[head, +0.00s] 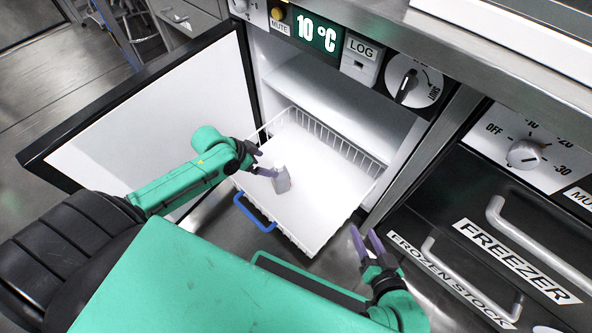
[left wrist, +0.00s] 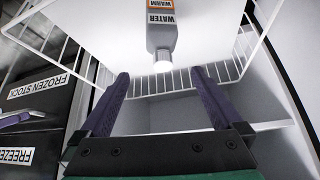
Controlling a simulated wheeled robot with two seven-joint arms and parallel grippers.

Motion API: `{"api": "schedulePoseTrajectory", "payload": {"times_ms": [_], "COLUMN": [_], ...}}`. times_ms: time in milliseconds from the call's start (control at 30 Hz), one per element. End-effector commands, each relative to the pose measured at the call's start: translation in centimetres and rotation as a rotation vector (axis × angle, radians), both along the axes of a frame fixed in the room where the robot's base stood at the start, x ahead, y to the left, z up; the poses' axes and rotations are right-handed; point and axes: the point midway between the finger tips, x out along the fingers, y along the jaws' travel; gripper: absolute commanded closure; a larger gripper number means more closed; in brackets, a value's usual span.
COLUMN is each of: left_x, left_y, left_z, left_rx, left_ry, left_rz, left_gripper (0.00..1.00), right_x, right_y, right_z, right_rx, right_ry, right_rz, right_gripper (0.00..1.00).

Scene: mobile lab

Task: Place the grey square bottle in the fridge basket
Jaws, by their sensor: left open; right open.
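The grey square bottle (head: 282,181) is over the white floor of the fridge basket (head: 250,186), inside its wire walls. I cannot tell for certain whether it rests on the floor. In the left wrist view the bottle (left wrist: 162,36) carries a "WATER" label and its pale cap points toward my gripper. My left gripper (head: 264,162) is open beside the bottle's cap end. In its wrist view the purple fingers (left wrist: 161,74) are spread apart, with the bottle beyond the tips and no finger touching it. My right gripper (head: 364,232) is open and empty, right of the basket.
The basket is pulled out of the open fridge (head: 330,103), with a blue handle (head: 254,215) in front. The open fridge door (head: 150,110) stands at the left. The closed freezer drawers (head: 500,240) with metal handles are at the right.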

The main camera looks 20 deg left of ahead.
Motion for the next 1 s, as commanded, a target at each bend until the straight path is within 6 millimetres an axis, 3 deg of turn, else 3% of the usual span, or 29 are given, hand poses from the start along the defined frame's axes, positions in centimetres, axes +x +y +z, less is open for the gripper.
{"api": "schedulePoseTrajectory", "payload": {"times_ms": [67,167,233,333,467,1000], "left_x": [-1.5,-5.0,-7.5,-9.2,-9.5,-9.7], "left_y": [-2.8,-10.0,-15.4,-19.9,-21.3,-20.8], "left_z": [-1.7,-3.7,-3.1,-0.6,0.9,1.1], "left_rx": [-0.059,-0.22,-0.356,-0.492,-0.54,-0.509], "left_ry": [-0.011,-0.078,-0.152,-0.251,-0.301,-0.282], "left_rz": [0.009,0.063,0.132,0.222,0.257,0.253], "left_gripper": [0.0,0.0,0.0,0.0,0.0,0.0], "right_x": [0.0,0.0,0.0,0.1,0.1,-0.2], "right_y": [0.0,0.0,0.0,0.0,0.0,-0.3], "right_z": [-0.1,-0.1,0.0,0.0,0.0,0.4], "right_rx": [0.0,0.0,0.0,0.0,0.0,-0.019], "right_ry": [-0.001,-0.001,-0.002,-0.002,-0.004,0.018], "right_rz": [0.0,0.0,0.0,0.0,0.0,0.0], "right_gripper": [0.5,0.5,0.5,0.5,0.5,0.5]}}
